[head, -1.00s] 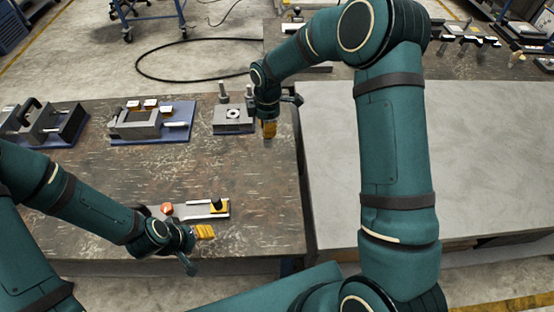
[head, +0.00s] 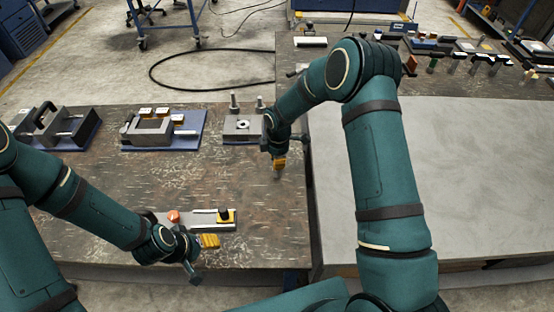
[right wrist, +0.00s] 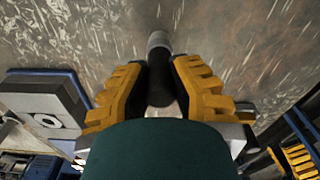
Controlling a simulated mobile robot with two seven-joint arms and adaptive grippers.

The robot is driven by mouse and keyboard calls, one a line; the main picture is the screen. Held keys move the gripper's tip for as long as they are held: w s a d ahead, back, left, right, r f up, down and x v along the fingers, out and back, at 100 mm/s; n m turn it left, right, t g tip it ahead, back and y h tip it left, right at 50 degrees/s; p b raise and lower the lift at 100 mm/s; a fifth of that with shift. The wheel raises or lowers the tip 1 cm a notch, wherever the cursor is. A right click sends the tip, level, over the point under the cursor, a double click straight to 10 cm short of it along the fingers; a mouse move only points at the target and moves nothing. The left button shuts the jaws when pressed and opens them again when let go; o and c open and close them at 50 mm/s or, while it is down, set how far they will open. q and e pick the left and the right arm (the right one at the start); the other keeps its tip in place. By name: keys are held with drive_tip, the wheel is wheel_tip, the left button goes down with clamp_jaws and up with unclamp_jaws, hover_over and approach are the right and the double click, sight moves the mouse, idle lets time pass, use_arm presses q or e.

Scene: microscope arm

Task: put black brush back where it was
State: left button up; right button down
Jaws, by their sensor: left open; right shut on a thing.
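My right gripper (head: 279,162) is over the dark table, to the right of a small grey fixture block. In the right wrist view its yellow-padded fingers (right wrist: 160,88) are shut on a dark cylindrical thing with a grey end (right wrist: 159,41), seemingly the black brush (right wrist: 161,68); only its grey end shows clearly below the fingers in the head view (head: 278,177). Whether that end touches the table I cannot tell. My left gripper (head: 209,241) is open and empty near the table's front edge, just in front of a flat grey rail.
The rail (head: 190,226) carries an orange knob and a black knob. The fixture block (head: 243,127) and blue-based fixtures (head: 163,130) line the table's back. Several upright tools (head: 475,64) stand far right. The pale tabletop (head: 480,180) is clear.

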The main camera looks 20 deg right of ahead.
use_arm(q)
drive_tip(key=shift+f, duration=0.1)
drive_tip(key=shift+f, duration=0.15)
use_arm(e)
drive_tip(key=c, duration=1.3)
unclamp_jaws()
drive_tip(key=shift+f, duration=0.15)
drive_tip(key=o, duration=0.3)
